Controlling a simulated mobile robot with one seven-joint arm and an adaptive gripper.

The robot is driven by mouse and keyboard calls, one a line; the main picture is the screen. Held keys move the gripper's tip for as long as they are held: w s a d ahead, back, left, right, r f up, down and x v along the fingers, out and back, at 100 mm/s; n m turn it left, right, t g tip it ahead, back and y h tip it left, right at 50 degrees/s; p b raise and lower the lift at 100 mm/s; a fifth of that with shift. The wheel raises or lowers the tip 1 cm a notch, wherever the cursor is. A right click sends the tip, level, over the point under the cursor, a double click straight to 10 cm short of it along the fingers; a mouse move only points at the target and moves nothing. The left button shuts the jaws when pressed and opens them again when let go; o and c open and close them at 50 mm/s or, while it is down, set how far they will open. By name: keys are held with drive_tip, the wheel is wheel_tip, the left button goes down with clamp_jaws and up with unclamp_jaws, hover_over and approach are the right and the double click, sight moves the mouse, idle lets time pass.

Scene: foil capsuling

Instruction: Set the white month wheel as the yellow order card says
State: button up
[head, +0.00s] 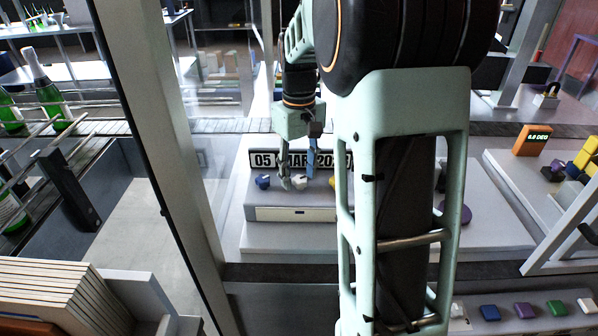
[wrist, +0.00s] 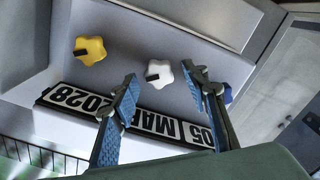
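The white month wheel (wrist: 159,73) is a lobed knob with a dark mark, on the front of a grey stamping unit (head: 291,198). It also shows small in the head view (head: 299,181), between a blue wheel (head: 262,181) and a yellow wheel (wrist: 90,50). The date display (wrist: 130,117) reads 05 MAR 2028, upside down in the wrist view. My gripper (wrist: 160,76) is open, its blue-padded fingers on either side of the white wheel. I cannot tell whether they touch it. The blue wheel is mostly behind one finger. I cannot make out the yellow order card.
An orange readout (head: 534,140) showing degrees stands at the right. A grey upright post (head: 160,130) stands left of the unit.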

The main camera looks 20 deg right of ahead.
sight(300, 178)
clamp_jaws()
drive_tip(key=m+p, duration=0.1)
drive_tip(key=m, duration=0.4)
drive_tip(key=shift+d, duration=0.15)
idle(0.4)
drive_tip(key=shift+o, duration=0.4)
unclamp_jaws()
wheel_tip(300, 178, up, 12)
idle(0.4)
